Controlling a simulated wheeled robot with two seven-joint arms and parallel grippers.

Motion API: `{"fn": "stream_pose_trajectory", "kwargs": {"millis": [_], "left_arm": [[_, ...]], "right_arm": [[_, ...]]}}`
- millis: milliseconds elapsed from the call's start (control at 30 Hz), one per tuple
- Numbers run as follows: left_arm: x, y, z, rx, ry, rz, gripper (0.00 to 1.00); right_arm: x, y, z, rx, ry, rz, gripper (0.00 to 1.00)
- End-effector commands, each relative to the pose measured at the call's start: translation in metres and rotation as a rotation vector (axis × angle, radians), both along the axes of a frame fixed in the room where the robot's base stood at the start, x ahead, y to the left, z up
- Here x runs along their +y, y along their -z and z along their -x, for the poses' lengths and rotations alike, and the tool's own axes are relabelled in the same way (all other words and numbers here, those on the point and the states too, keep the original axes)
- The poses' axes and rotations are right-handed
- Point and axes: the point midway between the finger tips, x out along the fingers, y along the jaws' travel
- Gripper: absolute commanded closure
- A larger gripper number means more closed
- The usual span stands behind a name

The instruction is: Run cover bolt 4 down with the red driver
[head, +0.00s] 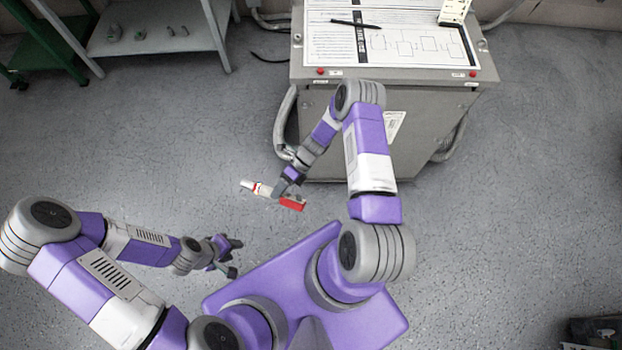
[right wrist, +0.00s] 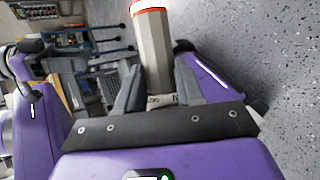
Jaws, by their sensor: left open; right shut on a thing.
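The driver (head: 262,190), with a pale body and a red block at one end, is held in my right gripper (head: 284,192), in front of the cabinet's lower left and clear of it. In the right wrist view the driver's grey faceted body (right wrist: 152,60), with a red and white band at the top, stands between the two fingers of the right gripper (right wrist: 158,92). My left gripper (head: 230,258) is open and empty over the floor at lower left. The grey transformer cabinet (head: 400,98) has small red spots on its front top edge. I cannot tell which point is cover bolt 4.
A printed sheet (head: 345,40) with a black pen (head: 356,24) lies on the cabinet top. Conduits (head: 285,120) run down the cabinet's sides. A grey shelf (head: 155,40) and a green frame (head: 45,45) stand at upper left. The floor between is clear.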

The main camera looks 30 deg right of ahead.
Motion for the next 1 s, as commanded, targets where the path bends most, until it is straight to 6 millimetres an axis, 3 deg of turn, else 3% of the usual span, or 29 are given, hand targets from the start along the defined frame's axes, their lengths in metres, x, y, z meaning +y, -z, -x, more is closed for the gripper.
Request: {"fn": "stream_pose_trajectory", "kwargs": {"millis": [200,500,733,1000], "left_arm": [[0.0,0.004,0.0,0.0,0.0,0.0,0.57],[0.0,0.008,0.0,0.0,0.0,0.0,0.57],[0.0,0.01,0.0,0.0,0.0,0.0,0.57],[0.0,0.011,0.0,0.0,0.0,0.0,0.57]], "right_arm": [[-0.034,0.037,-0.011,0.029,0.434,-0.058,1.0],[-0.082,0.084,-0.008,0.03,0.89,-0.126,1.0],[-0.109,0.111,0.002,0.015,1.121,-0.166,1.0],[-0.119,0.121,0.007,0.003,1.2,-0.178,1.0]]}}
